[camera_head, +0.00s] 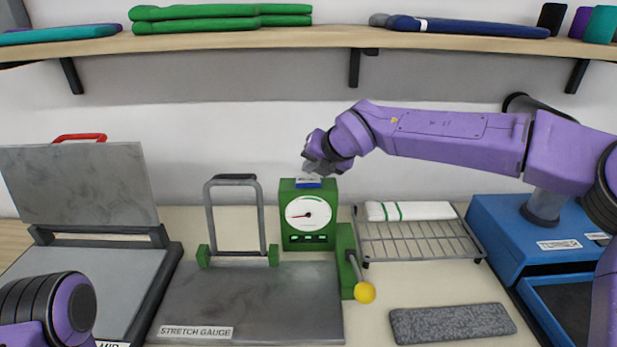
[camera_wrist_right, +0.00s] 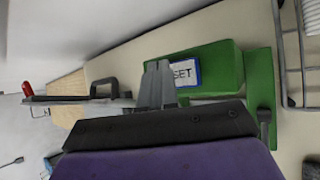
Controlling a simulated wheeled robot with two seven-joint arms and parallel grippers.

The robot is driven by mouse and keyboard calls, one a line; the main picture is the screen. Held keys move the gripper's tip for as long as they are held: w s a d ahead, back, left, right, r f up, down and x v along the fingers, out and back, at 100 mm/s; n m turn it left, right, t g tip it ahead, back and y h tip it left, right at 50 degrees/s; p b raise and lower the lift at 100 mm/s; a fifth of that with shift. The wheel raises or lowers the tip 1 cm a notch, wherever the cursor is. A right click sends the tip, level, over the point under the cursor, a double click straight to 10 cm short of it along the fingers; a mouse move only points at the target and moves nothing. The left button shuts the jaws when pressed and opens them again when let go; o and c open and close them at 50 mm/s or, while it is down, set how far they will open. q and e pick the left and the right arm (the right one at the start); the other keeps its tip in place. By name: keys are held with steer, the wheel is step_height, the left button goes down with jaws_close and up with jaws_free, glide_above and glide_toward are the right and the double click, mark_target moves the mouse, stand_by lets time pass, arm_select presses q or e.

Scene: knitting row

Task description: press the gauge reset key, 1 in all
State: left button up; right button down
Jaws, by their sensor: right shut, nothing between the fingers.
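The blue reset key (camera_head: 316,184) sits on top of the gauge. In the right wrist view its white label (camera_wrist_right: 187,72) reads "SET", the rest hidden behind my fingers. My right gripper (camera_head: 312,168) is shut and empty, right above the key. In the right wrist view the closed fingers (camera_wrist_right: 157,80) overlap the label's left side. I cannot tell whether they touch the key. My left gripper is out of view; only a left arm link shows.
A grey frame (camera_head: 208,215) with a handle stands left of the gauge, and a yellow-knobbed lever (camera_head: 365,292) to its right. A wire rack (camera_head: 420,243) holds a folded white cloth. A blue box (camera_head: 490,225) is at right, a hinged press (camera_head: 85,190) at left. A shelf (camera_head: 330,38) runs above.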

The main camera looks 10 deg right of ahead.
mark_target(312, 181)
step_height(312, 181, up, 5)
steer(key=p, duration=0.4)
steer(key=shift+r, duration=0.1)
stand_by(0.4)
steer(key=shift+d, duration=0.1)
